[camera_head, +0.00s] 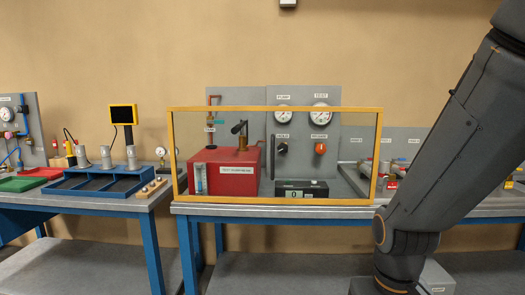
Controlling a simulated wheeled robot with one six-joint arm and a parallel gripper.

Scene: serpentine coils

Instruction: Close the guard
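The guard (275,109) is a yellow rectangular frame around a clear or open middle. It stands upright at the front of the middle bench, and its lower bar is near the bench top. Through it I see a red box (215,178) with a lever on top and a black box with a display (295,189). I cannot tell from this view whether the guard is fully closed. My arm rises at the right of the picture. My gripper is not in view.
Behind the guard, a grey panel (256,97) carries gauges and knobs. A left bench holds a blue rack (100,187), green and red trays and a small yellow-framed screen (124,114). Pipes and valves lie at the right, partly hidden by my arm. Space before the guard looks clear.

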